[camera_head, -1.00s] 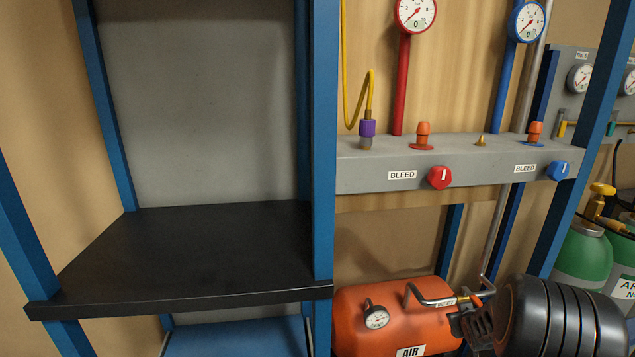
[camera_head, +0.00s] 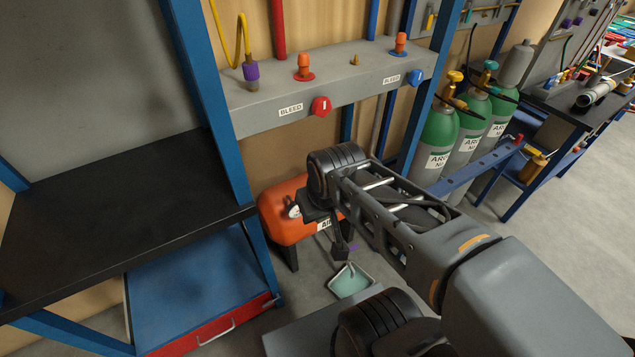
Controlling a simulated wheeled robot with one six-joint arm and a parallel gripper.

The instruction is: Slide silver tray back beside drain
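A small silver tray (camera_head: 350,281) with a pale teal inside sits on the floor below the orange air tank (camera_head: 285,212). A thin light strip stands at its back edge. My gripper (camera_head: 342,250) points down just above and behind the tray, in front of the tank's right end. It looks apart from the tray, though the gap is hard to judge. Its fingers are small and dark, so I cannot tell whether they are open. A small purple spot (camera_head: 354,247) shows beside the fingers. I cannot make out the drain clearly.
A blue frame with a black shelf (camera_head: 120,205) and a red drawer (camera_head: 215,328) stands on the left. A grey bleed panel (camera_head: 270,100) is above the tank. Green argon cylinders (camera_head: 436,145) stand at the right. The grey floor (camera_head: 560,225) farther right is clear.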

